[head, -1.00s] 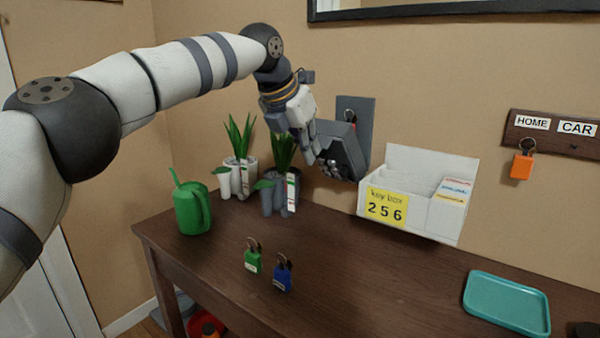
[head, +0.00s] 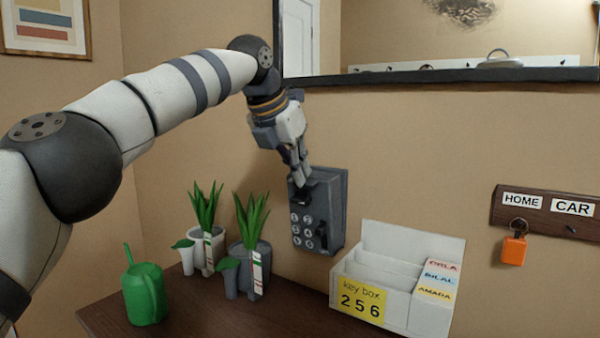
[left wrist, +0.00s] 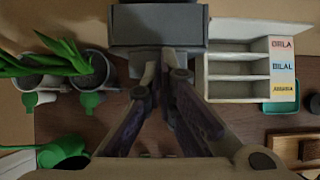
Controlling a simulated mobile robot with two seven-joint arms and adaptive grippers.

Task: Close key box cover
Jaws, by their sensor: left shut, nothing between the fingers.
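The grey key box (head: 336,190) is mounted on the wall below the mirror frame. Its cover (head: 307,252) is upright against the box, with the numbered buttons facing outward. I see no clear gap, but my fingers hide part of its top edge. A black knob or lever sits on its right side. My left gripper (head: 303,178) is shut and empty, its fingertips at the upper front of the cover. In the left wrist view the shut fingertips (left wrist: 166,66) are at the grey box's edge. My right gripper is not in view.
A white organiser (head: 385,270) marked "key box 256" stands right of the box on the table (head: 215,318). Potted plants (head: 250,255) and a green watering can (head: 143,295) stand to the left. A key rack (head: 540,206) with an orange-tagged key hangs at right.

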